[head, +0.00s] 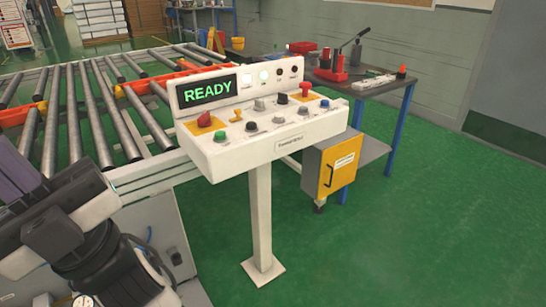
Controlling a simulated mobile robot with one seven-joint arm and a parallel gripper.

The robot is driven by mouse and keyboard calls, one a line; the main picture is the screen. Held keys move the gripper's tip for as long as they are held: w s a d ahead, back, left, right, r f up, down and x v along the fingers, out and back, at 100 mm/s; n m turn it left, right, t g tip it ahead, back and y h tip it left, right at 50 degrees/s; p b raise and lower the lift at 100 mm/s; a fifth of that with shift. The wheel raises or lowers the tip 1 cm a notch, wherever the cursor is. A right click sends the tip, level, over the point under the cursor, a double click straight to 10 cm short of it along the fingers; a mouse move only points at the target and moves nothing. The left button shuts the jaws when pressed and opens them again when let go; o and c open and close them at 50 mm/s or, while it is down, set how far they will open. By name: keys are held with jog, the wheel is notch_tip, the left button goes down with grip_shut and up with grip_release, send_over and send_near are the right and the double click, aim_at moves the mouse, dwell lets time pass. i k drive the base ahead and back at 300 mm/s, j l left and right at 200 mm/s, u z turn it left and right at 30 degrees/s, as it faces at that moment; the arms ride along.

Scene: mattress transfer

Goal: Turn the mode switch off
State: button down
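A white control panel (262,146) stands on a post, with a screen (207,92) reading READY in green. Its sloped face carries a red rotary knob (204,119) on a yellow plate, a small yellow switch (237,115), several black and grey knobs, a green button (220,136), a blue button (325,103) and a red knob (305,88) at the far right. The labels are too small to read, so I cannot tell which control is the mode switch. My arm is at the lower left, and what seems to be my gripper (16,172) is cut by the left edge, apart from the panel.
A roller conveyor (75,137) lies behind and left of the panel. A workbench (393,90) with red tools stands behind right, beside a grey cabinet with a yellow door (340,165). The green floor is clear in front and to the right.

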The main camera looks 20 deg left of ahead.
aim_at(259, 107)
jog(key=i+j+u, duration=0.25)
jog(key=i, duration=0.2)
jog(key=i+l+u, duration=0.1)
jog(key=i+u, duration=0.2)
jog(key=i, duration=0.15)
